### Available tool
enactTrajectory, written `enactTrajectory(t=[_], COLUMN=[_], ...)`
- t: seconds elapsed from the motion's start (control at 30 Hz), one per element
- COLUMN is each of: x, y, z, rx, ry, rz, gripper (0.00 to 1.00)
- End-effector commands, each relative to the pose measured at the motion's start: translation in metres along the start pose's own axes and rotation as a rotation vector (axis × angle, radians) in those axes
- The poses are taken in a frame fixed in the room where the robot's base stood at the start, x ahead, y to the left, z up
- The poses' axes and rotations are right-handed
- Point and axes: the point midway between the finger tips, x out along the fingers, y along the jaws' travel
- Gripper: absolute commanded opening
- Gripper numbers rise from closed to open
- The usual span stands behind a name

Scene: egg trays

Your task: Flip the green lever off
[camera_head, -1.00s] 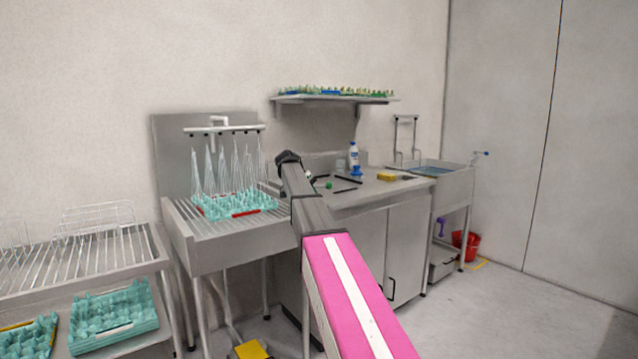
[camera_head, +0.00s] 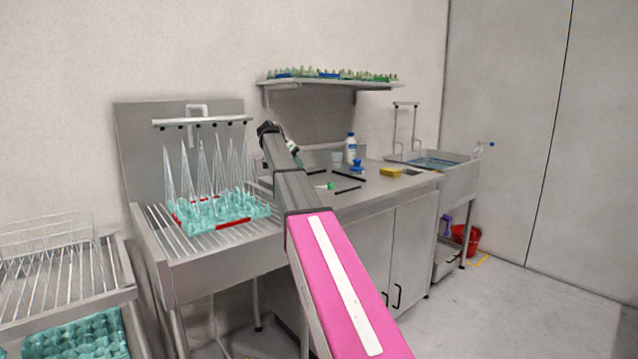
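My gripper (camera_head: 268,130) is at the dark far end of my arm, seen small in front of the wall behind the counter. Its fingers cannot be made out, so I cannot tell if it is open or holds anything. No green lever is clearly recognisable. A small green piece (camera_head: 330,185) shows on the counter, right of my arm; I cannot tell if it is the lever. Water sprays in thin jets from an overhead bar (camera_head: 200,122) onto teal egg trays (camera_head: 217,212) on the slatted stand, left of my arm.
A shelf (camera_head: 335,83) hangs above. A sink (camera_head: 468,180) stands at right, with a red bucket (camera_head: 470,238) below. The floor at right is clear.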

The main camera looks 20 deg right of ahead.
Motion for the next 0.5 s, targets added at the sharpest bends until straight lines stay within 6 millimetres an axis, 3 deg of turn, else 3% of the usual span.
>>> enactTrajectory(t=[0.27,0.5], x=[0.003,0.034], y=[0.000,0.001], z=[0.000,0.001], rx=[-0.001,-0.001], ry=[0.000,-0.001], rz=[0.000,0.001], gripper=[0.00,0.00])
